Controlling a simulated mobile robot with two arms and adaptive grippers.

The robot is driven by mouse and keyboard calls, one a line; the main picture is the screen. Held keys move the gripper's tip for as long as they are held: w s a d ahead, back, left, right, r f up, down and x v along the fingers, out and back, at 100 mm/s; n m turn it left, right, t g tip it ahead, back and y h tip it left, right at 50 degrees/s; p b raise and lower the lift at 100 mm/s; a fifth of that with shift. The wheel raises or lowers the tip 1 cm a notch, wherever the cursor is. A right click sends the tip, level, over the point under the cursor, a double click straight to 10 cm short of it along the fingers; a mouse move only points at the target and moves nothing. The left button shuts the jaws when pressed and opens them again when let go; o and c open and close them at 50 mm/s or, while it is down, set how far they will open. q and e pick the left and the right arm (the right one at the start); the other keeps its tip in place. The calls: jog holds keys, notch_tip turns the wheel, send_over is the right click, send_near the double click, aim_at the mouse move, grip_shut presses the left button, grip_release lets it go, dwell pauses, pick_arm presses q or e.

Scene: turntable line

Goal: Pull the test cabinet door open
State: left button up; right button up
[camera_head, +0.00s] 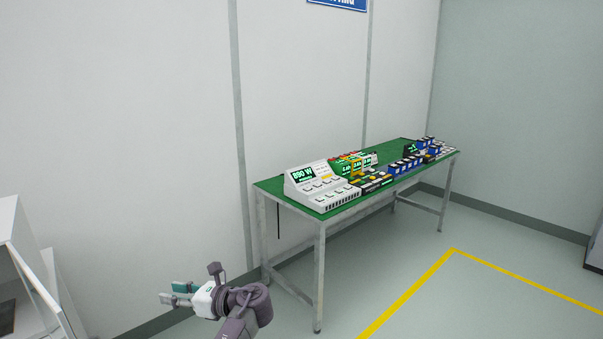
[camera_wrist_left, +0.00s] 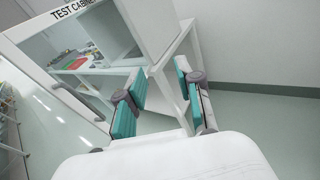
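The test cabinet (camera_wrist_left: 35,42) is white, with its name on the top edge in the left wrist view. Several small coloured items show on a shelf inside. In the head view only part of the cabinet (camera_head: 14,222) shows, at the left edge. A white panel (camera_wrist_left: 158,22) stands beside the opening in the wrist view; I cannot tell whether it is the door or the side wall. My left gripper (camera_head: 173,293) points left towards the cabinet in the head view. In the wrist view its teal-padded fingers (camera_wrist_left: 160,80) are apart, with nothing clearly held between them. My right gripper is out of view.
A green-topped table (camera_head: 270,184) with grey legs stands along the wall, bearing a white display unit (camera_head: 318,185) and several small devices and blue boxes (camera_head: 405,165). A yellow line (camera_head: 405,297) marks the floor. The floor right of my left arm is clear.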

pick_arm(q)
jog(key=s+f+h, duration=0.3)
jog(key=f, duration=0.8)
jog(key=s+f+h, duration=0.2)
jog(key=f, duration=1)
jog(key=s+d+f+n+g+h, duration=0.1)
jog(key=s+f+n+h, duration=0.15)
jog(key=s+f, duration=0.65)
jog(key=s+d+f+n+h, duration=0.25)
jog(key=s+f, duration=0.45)
jog(key=f, duration=0.4)
jog(key=s+d+f+n+h, duration=0.1)
jog(key=s+f+n, duration=0.3)
jog(key=s, duration=0.8)
jog(key=s+d+f+n+g+h, duration=0.1)
jog(key=s+f+n+h, duration=0.2)
jog(key=s, duration=0.9)
jog(key=s+d+f+n+g+h, duration=0.1)
jog(key=s+f+n+h, duration=0.1)
jog(key=s+f+n, duration=0.5)
jog(key=s, duration=0.5)
jog(key=shift+s+n, duration=0.4)
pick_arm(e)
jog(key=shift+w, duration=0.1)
